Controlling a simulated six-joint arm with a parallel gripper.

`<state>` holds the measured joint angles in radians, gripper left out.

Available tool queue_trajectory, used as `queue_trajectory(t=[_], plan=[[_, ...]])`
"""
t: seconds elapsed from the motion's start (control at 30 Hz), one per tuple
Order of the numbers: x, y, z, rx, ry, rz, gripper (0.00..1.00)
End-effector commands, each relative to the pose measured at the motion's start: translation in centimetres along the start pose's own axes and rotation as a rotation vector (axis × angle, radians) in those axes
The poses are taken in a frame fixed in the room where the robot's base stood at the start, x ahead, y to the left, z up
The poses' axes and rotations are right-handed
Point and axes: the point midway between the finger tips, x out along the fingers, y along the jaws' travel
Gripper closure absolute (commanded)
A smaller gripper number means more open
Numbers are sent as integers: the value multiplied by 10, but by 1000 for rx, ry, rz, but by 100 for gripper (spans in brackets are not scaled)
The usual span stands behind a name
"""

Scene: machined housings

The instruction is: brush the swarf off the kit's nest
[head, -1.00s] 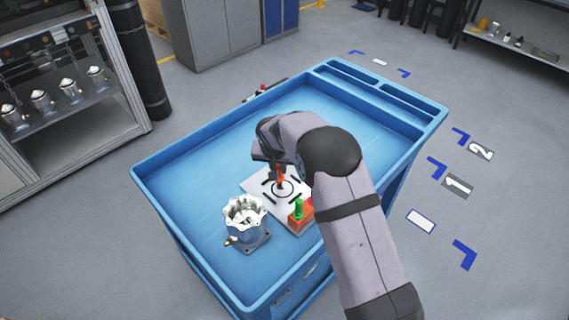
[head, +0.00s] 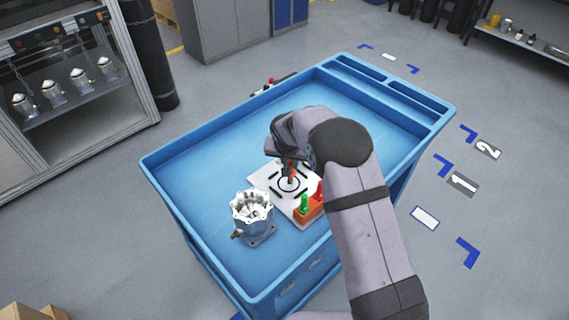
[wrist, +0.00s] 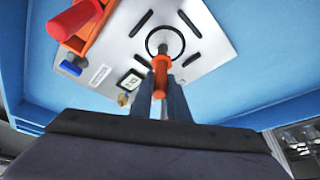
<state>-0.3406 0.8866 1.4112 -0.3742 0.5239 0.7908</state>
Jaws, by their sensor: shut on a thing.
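My gripper (wrist: 161,88) is shut on an orange-handled brush (wrist: 161,66) and holds it over the white plate (wrist: 217,45). The plate lies on the blue cart top (head: 205,160). The nest is a black ring (wrist: 183,41) on the plate, with short black bars around it; the ring also shows in the head view (head: 288,189). The brush's dark tip overlaps the inside of the ring in the wrist view; I cannot tell whether it touches. I cannot make out any swarf on the nest.
A metal housing (head: 253,218) stands left of the plate. An orange holder (head: 312,206) with green and red pieces sits at the plate's right corner. The cart's far left is clear.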

Motion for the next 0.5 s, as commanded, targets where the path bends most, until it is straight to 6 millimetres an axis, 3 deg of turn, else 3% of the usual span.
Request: queue_trajectory(t=[0.33, 0.47, 0.5], plan=[[9, 20, -24, 2, -1, 1, 100], [8, 30, -16, 1, -1, 1, 100], [7, 25, -12, -3, -1, 0, 100]])
